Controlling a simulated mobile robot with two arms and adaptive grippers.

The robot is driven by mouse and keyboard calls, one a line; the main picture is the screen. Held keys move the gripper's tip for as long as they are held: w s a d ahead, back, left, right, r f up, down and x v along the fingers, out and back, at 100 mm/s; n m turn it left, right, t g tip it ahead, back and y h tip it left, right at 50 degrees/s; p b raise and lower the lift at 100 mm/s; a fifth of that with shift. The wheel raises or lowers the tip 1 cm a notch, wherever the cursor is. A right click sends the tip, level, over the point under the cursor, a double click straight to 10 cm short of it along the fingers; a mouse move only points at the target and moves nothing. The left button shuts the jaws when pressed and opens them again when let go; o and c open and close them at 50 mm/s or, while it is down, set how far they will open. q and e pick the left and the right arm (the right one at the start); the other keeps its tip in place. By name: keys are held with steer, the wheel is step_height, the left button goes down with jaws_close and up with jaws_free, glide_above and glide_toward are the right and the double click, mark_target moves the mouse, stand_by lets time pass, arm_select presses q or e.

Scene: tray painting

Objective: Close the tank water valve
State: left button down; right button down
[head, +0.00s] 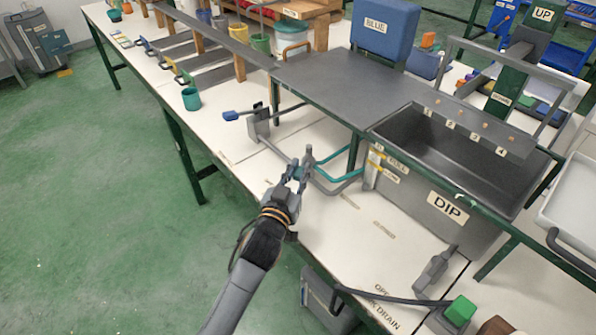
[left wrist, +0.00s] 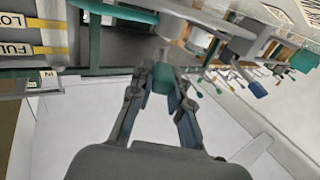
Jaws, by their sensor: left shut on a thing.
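My left gripper (head: 299,172) reaches in from below, beside the tank. It is shut on a teal valve handle (left wrist: 163,77), which shows between the two fingers in the left wrist view. In the head view the fingers partly hide this handle, at the end of grey and teal piping (head: 345,180) leading to the tank. The grey tank (head: 408,205) is labelled DIP and has FULL and LOW marks on its side. Whether the valve is open or closed I cannot tell. My right gripper is not in view.
A blue-tipped lever (head: 231,115) on a grey block stands to the left. A lever with a green block (head: 460,311) is by the drain label at the lower right. A dark shelf (head: 335,85) spans behind. The white tabletop (head: 240,155) is clear left of the gripper.

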arm_select(q)
steer(key=c, duration=1.2)
jaws_free()
steer(key=v, duration=1.2)
